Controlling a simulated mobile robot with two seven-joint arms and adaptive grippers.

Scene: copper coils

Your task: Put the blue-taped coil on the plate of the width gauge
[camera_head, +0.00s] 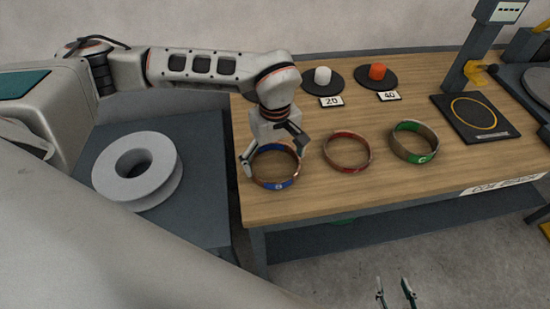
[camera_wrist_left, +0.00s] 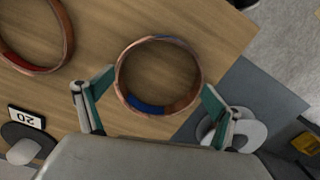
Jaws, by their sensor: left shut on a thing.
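The blue-taped coil (camera_head: 275,184), a copper ring with blue tape, lies flat at the left of the bench. My left gripper (camera_head: 274,152) is over it, its two fingers shut on opposite outer sides of the ring. The left wrist view shows the coil (camera_wrist_left: 147,107) between the fingers (camera_wrist_left: 158,102). The width gauge has a dark square plate (camera_head: 447,104) with a yellow circle, below a post with a display (camera_head: 508,11), at the right of the bench; the plate is empty. My right gripper (camera_head: 396,293) is open and empty, low in front of the bench.
A red-taped coil (camera_head: 348,166) and a green-taped coil (camera_head: 432,153) lie between the blue-taped coil and the gauge. Behind them are dark discs with a white weight (camera_head: 322,75) and an orange weight (camera_head: 377,71), with cards 20 and 40. A grey spool (camera_head: 165,185) is at left.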

